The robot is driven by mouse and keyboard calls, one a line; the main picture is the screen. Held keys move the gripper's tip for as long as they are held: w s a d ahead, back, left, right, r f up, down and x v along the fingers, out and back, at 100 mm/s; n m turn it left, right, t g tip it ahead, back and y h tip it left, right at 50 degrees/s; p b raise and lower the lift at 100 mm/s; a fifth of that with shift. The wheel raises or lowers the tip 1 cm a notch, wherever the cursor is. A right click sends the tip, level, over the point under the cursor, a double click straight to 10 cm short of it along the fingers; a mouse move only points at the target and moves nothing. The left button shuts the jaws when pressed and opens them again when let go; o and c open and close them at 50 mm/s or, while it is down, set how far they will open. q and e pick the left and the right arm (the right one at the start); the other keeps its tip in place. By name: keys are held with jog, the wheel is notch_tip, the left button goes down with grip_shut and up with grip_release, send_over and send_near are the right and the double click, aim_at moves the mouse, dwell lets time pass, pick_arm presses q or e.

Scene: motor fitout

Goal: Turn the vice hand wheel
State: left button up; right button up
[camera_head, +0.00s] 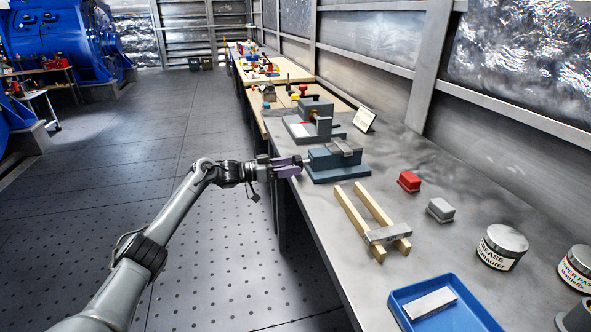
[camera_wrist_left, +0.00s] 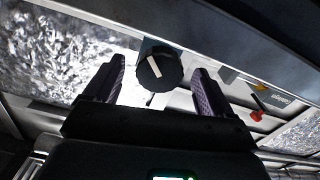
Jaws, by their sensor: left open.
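The blue-grey vice (camera_head: 336,160) stands on the near edge of the grey workbench. Its hand wheel (camera_wrist_left: 160,70), a round black knob with a white line across its face, shows in the left wrist view. In the head view the wheel is hard to make out behind the fingers. My left gripper (camera_head: 290,167) reaches in from the left at the bench edge, beside the vice. It is open, and in the wrist view its purple fingers (camera_wrist_left: 159,66) stand on either side of the wheel, with gaps visible. My right gripper is in no view.
Behind the vice stand another grey machine (camera_head: 316,118) and a small sign (camera_head: 364,119). Nearer are wooden bars (camera_head: 352,213), a red block (camera_head: 409,181), a grey block (camera_head: 440,209), a grease tin (camera_head: 501,246) and a blue tray (camera_head: 398,305). The floor left of the bench is clear.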

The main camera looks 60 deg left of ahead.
pick_arm(q)
jog(key=shift+b+x, duration=0.3)
jog(key=shift+x, duration=0.95)
jog(key=c, duration=1)
